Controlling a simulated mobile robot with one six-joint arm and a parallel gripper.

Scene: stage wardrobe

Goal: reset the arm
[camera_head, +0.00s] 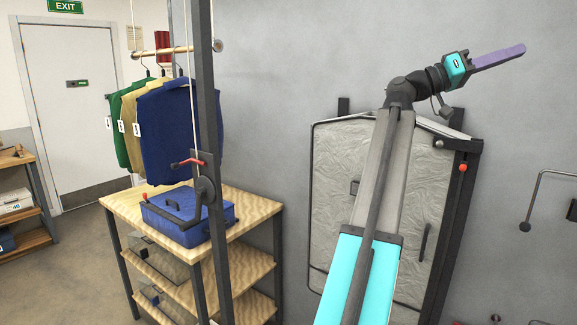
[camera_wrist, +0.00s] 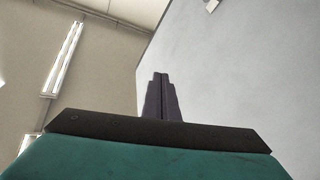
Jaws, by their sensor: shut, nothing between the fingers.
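My arm reaches up across the right half of the head view. At its end my gripper (camera_head: 498,57) points up and to the right, in front of the grey wall. Its purple fingers lie together with nothing between them. In the wrist view the gripper (camera_wrist: 160,84) shows dark, closed fingers pointing up toward the ceiling and wall. No object touches the gripper.
A grey padded panel (camera_head: 335,190) in a dark frame stands behind my arm. A wooden shelf table (camera_head: 255,207) with a blue case (camera_head: 185,215) and a rail of garments (camera_head: 165,125) are left. A dark post (camera_head: 207,120) stands beside them. A hooked rod (camera_head: 540,185) juts from the right.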

